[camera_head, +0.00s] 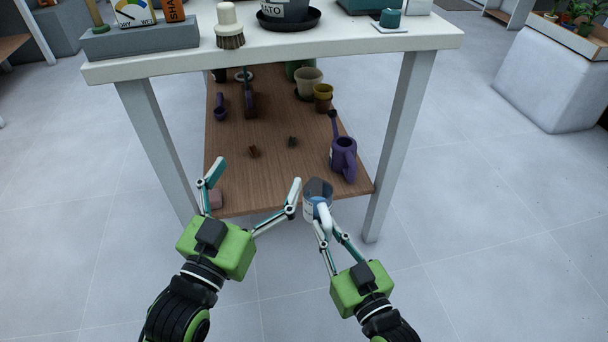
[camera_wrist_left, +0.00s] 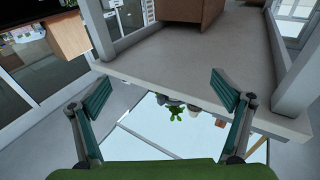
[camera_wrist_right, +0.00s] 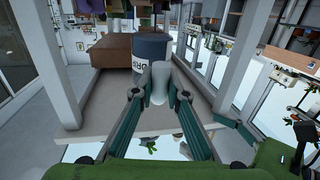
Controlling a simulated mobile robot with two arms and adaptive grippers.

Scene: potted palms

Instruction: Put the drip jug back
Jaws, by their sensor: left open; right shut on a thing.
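The drip jug (camera_head: 317,188) is a blue-grey cup with a pale handle. My right gripper (camera_head: 323,222) is shut on its handle and holds it in front of the table's wooden lower shelf (camera_head: 270,165). In the right wrist view the jug (camera_wrist_right: 151,47) shows dark lettering, partly cut off, and the pale handle (camera_wrist_right: 160,80) sits between the fingers. The jug looks roughly upright. My left gripper (camera_head: 256,175) is open and empty, left of the jug at the shelf's front edge. In the left wrist view nothing is between its fingers (camera_wrist_left: 162,83).
The tabletop (camera_head: 340,45) overhangs.

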